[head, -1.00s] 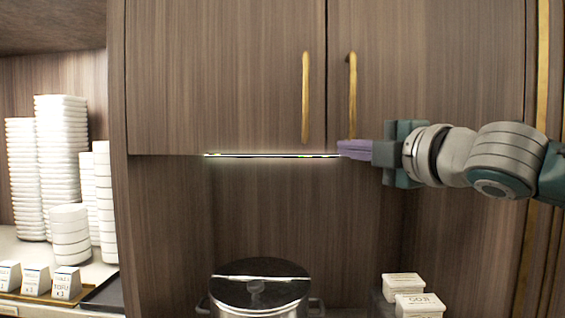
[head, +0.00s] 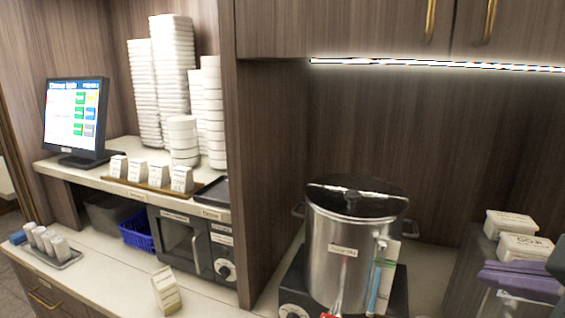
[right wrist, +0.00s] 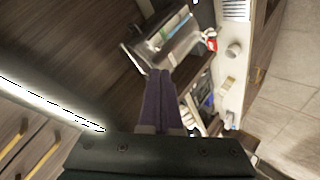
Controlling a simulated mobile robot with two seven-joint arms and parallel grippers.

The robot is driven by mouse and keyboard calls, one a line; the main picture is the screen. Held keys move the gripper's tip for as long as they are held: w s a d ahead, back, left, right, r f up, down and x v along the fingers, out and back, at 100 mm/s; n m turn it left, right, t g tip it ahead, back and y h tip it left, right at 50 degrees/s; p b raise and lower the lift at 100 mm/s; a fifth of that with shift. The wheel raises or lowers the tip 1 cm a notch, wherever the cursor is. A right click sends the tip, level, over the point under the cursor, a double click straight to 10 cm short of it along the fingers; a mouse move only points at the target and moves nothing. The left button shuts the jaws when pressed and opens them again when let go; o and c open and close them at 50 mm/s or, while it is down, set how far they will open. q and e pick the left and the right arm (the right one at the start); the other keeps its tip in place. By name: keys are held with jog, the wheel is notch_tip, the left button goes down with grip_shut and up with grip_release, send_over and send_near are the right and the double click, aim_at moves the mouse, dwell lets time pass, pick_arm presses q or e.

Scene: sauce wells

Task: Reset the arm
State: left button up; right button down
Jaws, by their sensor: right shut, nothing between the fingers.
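My right gripper (head: 518,281) is at the lower right edge of the head view. Its purple fingers are in front of the white labelled boxes (head: 524,246), and the rest of the arm is mostly out of the picture. In the right wrist view the two purple fingers (right wrist: 160,76) lie side by side, shut with nothing between them. My left gripper is not in view.
A steel lidded pot (head: 338,245) stands on a dark base left of my gripper. Cabinets with brass handles (head: 431,20) and a light strip (head: 420,63) are above. Stacked white bowls (head: 173,80), a screen (head: 75,115) and a microwave (head: 178,245) are left.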

jog(key=s+a+f+m+g, duration=0.2)
jog(key=s+f+m+g, duration=0.25)
jog(key=s, duration=0.45)
jog(key=s+a+f+m+g, duration=0.25)
jog(key=s+f, duration=0.25)
jog(key=s, duration=0.4)
notch_tip(320, 180, up, 13)
jog(key=p, duration=1.2)
jog(key=shift+s+d+f, duration=0.15)
jog(key=shift+d+f, duration=0.05)
jog(key=shift+d, duration=0.25)
